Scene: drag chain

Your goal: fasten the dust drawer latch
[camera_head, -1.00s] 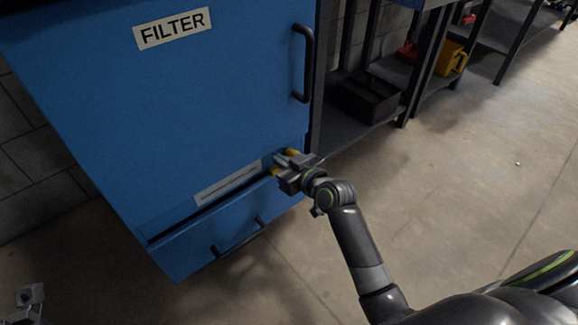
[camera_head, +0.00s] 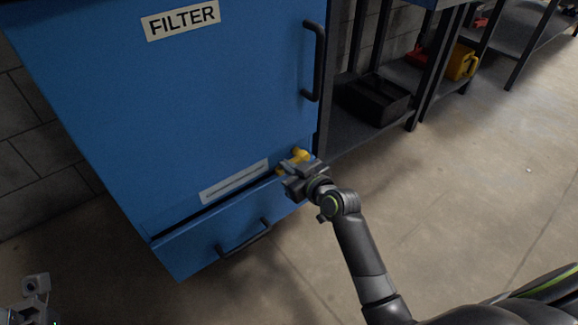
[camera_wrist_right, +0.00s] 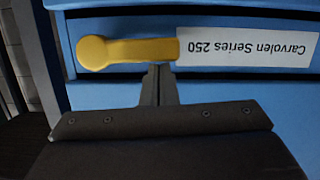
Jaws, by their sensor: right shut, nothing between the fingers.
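The yellow latch (camera_head: 302,153) is on the blue cabinet front near its right edge, just above the dust drawer (camera_head: 215,235). In the right wrist view the latch (camera_wrist_right: 125,50) lies level, its round end at left and its arm reaching the label's edge. My right gripper (camera_head: 290,167) is at the latch and hides its middle in the head view. Its fingers (camera_wrist_right: 159,72) are shut and empty, tips at the lower edge of the latch arm in the wrist view; I cannot tell if they touch. My left gripper (camera_head: 35,285) shows only partly at bottom left.
The drawer has a black bar handle (camera_head: 244,239). A white label (camera_head: 234,181) is beside the latch, and a black door handle (camera_head: 314,60) is above. Shelving with a black bin (camera_head: 375,98) stands to the right. The floor (camera_head: 450,190) in front is clear.

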